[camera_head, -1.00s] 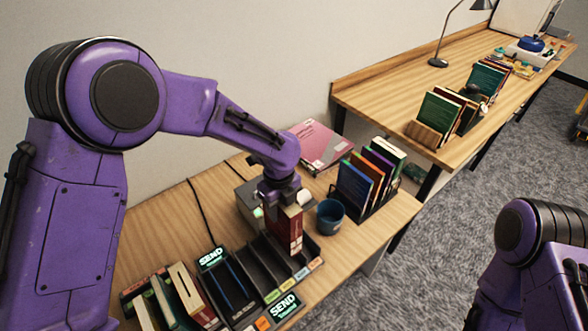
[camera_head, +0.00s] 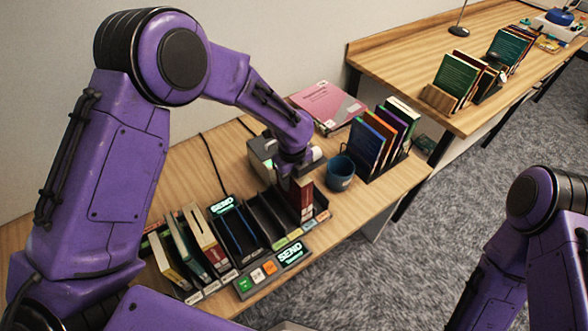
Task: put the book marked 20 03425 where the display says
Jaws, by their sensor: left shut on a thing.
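My left gripper (camera_head: 293,176) is shut on a dark red book (camera_head: 303,198) with a pale label. The book is upright at the right end of the black slotted rack (camera_head: 262,222), its lower end down among the dividers. The gripper hides its top, and its marking is too small to read. A small display (camera_head: 222,205) behind the rack reads SEND in green. The front panel (camera_head: 290,251) also reads SEND, with a smaller unreadable line below. My right gripper is out of view; only part of that arm shows at right.
A blue mug (camera_head: 340,173) and a holder of coloured books (camera_head: 374,142) stand to the right. A pink book (camera_head: 327,106) lies flat behind. A second desk (camera_head: 400,62) holds more books.

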